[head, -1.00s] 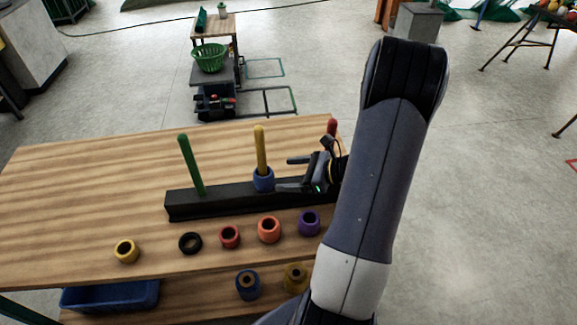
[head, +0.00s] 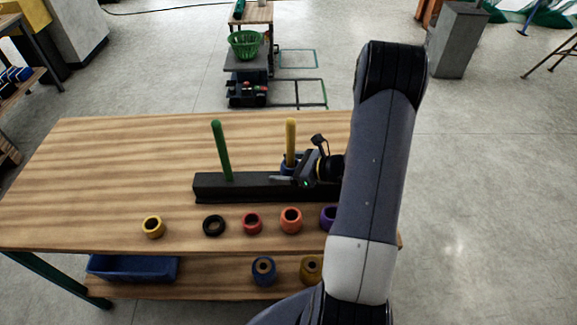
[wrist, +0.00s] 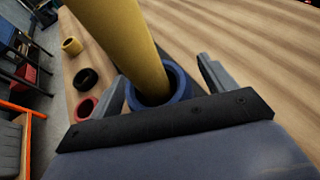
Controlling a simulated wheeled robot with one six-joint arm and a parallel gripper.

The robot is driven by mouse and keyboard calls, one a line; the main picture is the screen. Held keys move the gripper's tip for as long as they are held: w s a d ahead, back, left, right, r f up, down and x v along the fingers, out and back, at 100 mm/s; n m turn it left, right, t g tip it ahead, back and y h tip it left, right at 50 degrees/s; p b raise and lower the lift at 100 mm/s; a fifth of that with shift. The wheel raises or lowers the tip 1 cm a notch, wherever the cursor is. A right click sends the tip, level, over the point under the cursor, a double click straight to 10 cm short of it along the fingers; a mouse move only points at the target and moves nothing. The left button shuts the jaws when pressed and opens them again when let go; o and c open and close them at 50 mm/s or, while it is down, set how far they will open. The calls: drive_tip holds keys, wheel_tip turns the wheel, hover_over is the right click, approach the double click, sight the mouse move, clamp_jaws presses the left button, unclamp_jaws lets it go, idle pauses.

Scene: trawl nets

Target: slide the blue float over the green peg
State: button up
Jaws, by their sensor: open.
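The blue float (head: 286,168) is around the yellow peg (head: 291,139), low on it, near the black base (head: 240,187). In the wrist view the blue float (wrist: 179,88) surrounds the yellow peg (wrist: 121,38). My gripper (wrist: 161,75) is open, with one finger on each side of the float; I cannot tell whether they touch it. In the head view my gripper (head: 284,170) comes in from the right and partly hides the float. The green peg (head: 221,151) stands bare at the left of the base.
A yellow float (head: 153,227), black ring (head: 214,226), red float (head: 252,223), orange float (head: 291,220) and purple float (head: 329,217) line the table's front. Another blue float (head: 263,268) is on the lower shelf beside a blue bin (head: 132,267). The table's left is clear.

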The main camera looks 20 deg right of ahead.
drive_tip(key=shift+c, duration=0.5)
drive_tip(key=c, duration=1)
drive_tip(key=shift+r+p, duration=5.55)
drive_tip(key=shift+r, duration=6.5)
drive_tip(key=shift+c, duration=0.2)
